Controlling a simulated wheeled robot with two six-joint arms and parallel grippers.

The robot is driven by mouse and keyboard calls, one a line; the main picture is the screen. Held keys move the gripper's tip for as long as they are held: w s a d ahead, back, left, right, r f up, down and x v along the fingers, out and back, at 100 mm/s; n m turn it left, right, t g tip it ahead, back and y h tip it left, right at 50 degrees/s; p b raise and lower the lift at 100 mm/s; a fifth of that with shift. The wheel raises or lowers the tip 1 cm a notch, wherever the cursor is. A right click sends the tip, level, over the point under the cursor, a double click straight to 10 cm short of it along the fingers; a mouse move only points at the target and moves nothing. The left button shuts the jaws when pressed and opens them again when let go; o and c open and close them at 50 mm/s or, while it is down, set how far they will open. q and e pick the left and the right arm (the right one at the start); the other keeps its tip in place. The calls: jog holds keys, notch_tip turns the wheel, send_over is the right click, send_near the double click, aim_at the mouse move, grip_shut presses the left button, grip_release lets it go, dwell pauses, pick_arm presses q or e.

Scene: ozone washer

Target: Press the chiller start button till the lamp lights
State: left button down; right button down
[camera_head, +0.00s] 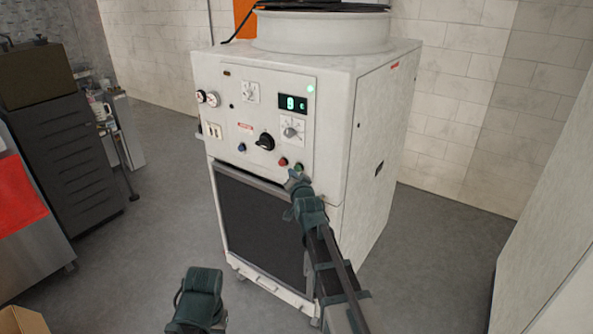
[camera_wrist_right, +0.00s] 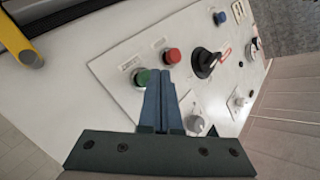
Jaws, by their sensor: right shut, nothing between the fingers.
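The white chiller (camera_head: 370,130) stands ahead with its control panel facing me. A green button (camera_wrist_right: 142,76) and a red button (camera_wrist_right: 173,55) sit side by side low on the panel; in the head view they are the small green button (camera_head: 299,167) and red button (camera_head: 283,162). A small round lamp (camera_head: 310,88) beside the green-digit display (camera_head: 292,103) glows green. My right gripper (camera_head: 297,178) is shut and empty, its fingertips close to the green button; I cannot tell whether they touch it. My left gripper (camera_head: 200,285) is low in front, its fingers not clear.
A black rotary switch (camera_wrist_right: 207,62), a blue button (camera_wrist_right: 220,18) and a pale knob (camera_wrist_right: 197,124) are near the fingers. A dark drawer cabinet (camera_head: 65,150) stands at the left. A pale panel (camera_head: 550,220) rises at the right. Grey floor is open around the chiller.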

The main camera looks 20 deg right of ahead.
jog(key=shift+s+a, duration=0.15)
jog(key=shift+a, duration=0.05)
jog(key=shift+s+a, duration=0.8)
jog(key=shift+a, duration=0.2)
jog(key=shift+s+a, duration=0.75)
jog(key=shift+a, duration=0.25)
jog(key=s+a+f+n+g+p, duration=0.3)
jog(key=s+a+f+g, duration=0.15)
jog(key=s, duration=0.35)
jog(key=s+a+f+n+g+p, duration=0.3)
jog(key=s+a+f+g, duration=0.15)
jog(key=s+a, duration=0.2)
jog(key=s+a+n+g+p, duration=0.1)
jog(key=s+a+n+g, duration=0.1)
jog(key=s, duration=0.7)
jog(key=s+a+n+g+p, duration=0.1)
jog(key=s+n+g, duration=0.3)
jog(key=s, duration=0.6)
jog(key=shift+s+a+f+n+g+y+p, duration=0.3)
jog(key=shift+a+f+g+y+p, duration=0.15)
jog(key=shift+a+g, duration=0.35)
